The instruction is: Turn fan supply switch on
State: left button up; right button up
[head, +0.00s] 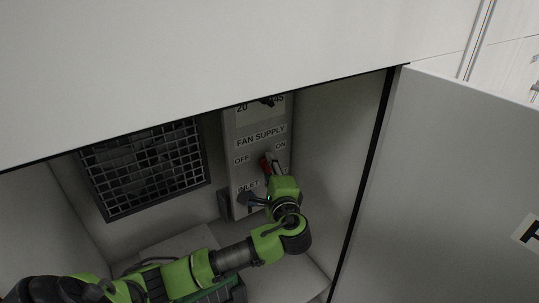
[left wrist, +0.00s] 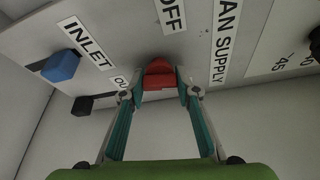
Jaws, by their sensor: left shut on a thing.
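The fan supply switch is a red handle (head: 265,164) on a grey panel (head: 243,176) inside an open cabinet. It sits below the FAN SUPPLY label, between the OFF and ON labels. My left gripper (head: 269,170) reaches in from below and is at the switch. In the left wrist view the red handle (left wrist: 159,74) lies between the two fingertips (left wrist: 160,88), and the gripper is shut on it. The gripper partly hides the switch, so I cannot tell its exact setting. My right gripper is not in view.
A blue knob (left wrist: 60,66) by the INLET label and a black knob (left wrist: 82,105) stick out beside the switch. A grille (head: 145,168) is on the cabinet's back wall. The cabinet door (head: 455,190) stands open at right; an upper panel (head: 200,60) overhangs the opening.

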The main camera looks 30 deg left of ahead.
pick_arm(q)
jog(key=shift+r+m+g+p, duration=0.1)
jog(key=shift+m+g+p, duration=0.5)
jog(key=shift+m+p, duration=0.45)
jog(key=shift+f+m+g+h, duration=0.25)
jog(key=shift+m+g, duration=0.35)
jog(key=shift+m, duration=0.55)
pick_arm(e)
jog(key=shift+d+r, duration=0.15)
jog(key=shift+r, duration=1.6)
pick_arm(q)
jog(key=o, duration=1.1)
jog(key=shift+r, duration=0.1)
jog(key=shift+d, duration=0.1)
jog(key=v, duration=1.2)
jog(key=shift+r, duration=0.1)
